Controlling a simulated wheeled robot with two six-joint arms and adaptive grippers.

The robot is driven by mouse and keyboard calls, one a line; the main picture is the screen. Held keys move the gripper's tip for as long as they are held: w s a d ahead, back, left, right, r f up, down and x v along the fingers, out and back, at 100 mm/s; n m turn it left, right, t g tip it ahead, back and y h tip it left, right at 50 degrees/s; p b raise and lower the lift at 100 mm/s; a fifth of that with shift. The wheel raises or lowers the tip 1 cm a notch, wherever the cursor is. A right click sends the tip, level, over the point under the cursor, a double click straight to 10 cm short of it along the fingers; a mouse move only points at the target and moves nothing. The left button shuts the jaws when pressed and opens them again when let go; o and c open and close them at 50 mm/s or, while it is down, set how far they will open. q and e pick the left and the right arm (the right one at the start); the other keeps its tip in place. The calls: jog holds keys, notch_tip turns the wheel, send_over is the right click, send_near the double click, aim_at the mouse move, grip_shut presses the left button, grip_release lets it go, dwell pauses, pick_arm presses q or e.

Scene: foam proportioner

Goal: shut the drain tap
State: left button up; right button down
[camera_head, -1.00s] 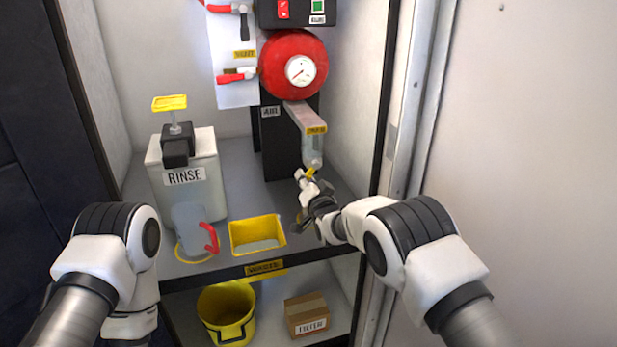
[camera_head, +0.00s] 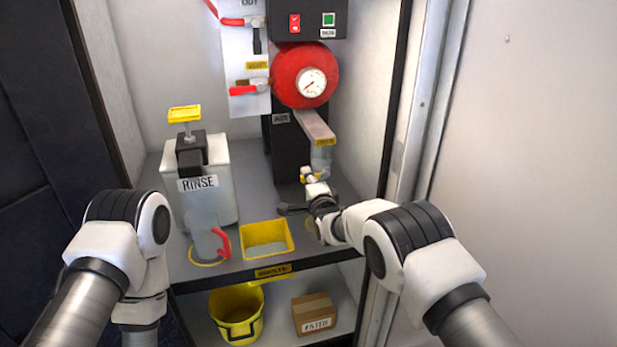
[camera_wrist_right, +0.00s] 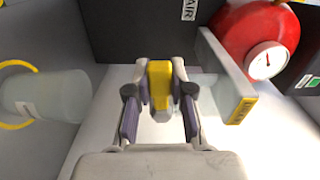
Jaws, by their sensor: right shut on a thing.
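The drain tap has a yellow handle (camera_wrist_right: 160,80), which sits between the fingers of my right gripper (camera_wrist_right: 160,95) in the right wrist view. In the head view the right gripper (camera_head: 309,174) is at the tap, just below the clear bowl (camera_head: 321,157), and covers most of the handle. The gripper is shut on the handle. Only a little yellow shows around its fingertips. My left arm is at the lower left of the head view, and its gripper is out of sight.
The yellow waste tray (camera_head: 267,252) lies on the shelf left of my right gripper. A clear jug with a red handle (camera_head: 222,243) stands before the RINSE container (camera_head: 205,190). The red tank (camera_head: 296,77) and its bracket (camera_head: 314,122) are above the tap. The cabinet's side wall is close on the right.

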pick_arm(q)
jog(key=shift+r, duration=0.3)
pick_arm(e)
jog(key=shift+r+m, duration=0.2)
jog(key=shift+m, duration=0.3)
jog(key=c, duration=1)
grip_release()
